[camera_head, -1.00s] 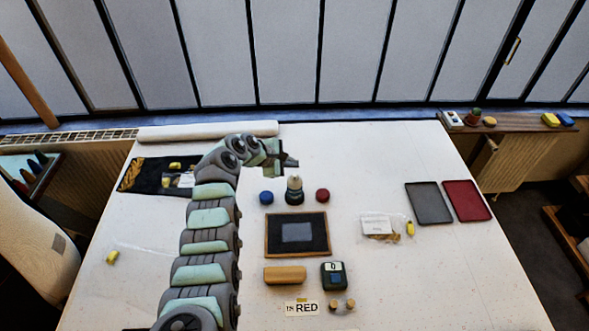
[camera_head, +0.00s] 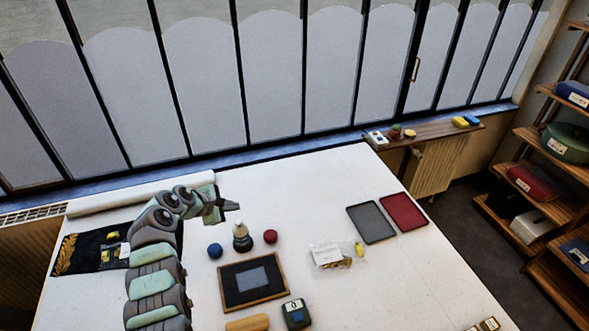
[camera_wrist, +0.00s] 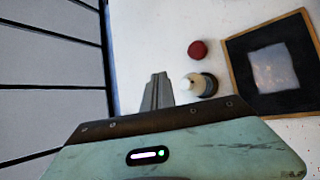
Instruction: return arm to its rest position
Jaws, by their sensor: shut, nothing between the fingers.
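My gripper (camera_head: 232,206) hangs over the back part of the white table (camera_head: 330,190), at the end of my bent arm, with its fingers pointing right. In the wrist view its fingers (camera_wrist: 157,90) are together and hold nothing. A small dark bottle with a pale top (camera_head: 242,238) stands just in front of the gripper in the head view. It also shows right of the fingers in the wrist view (camera_wrist: 198,85). The gripper appears apart from it.
A blue round thing (camera_head: 215,250) and a red one (camera_head: 270,236) flank the bottle. A framed black board (camera_head: 231,297), a grey tray (camera_head: 370,222), a red tray (camera_head: 403,211) and a clear bag (camera_head: 328,255) lie on the table. A dark cloth (camera_head: 75,254) lies left of my arm.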

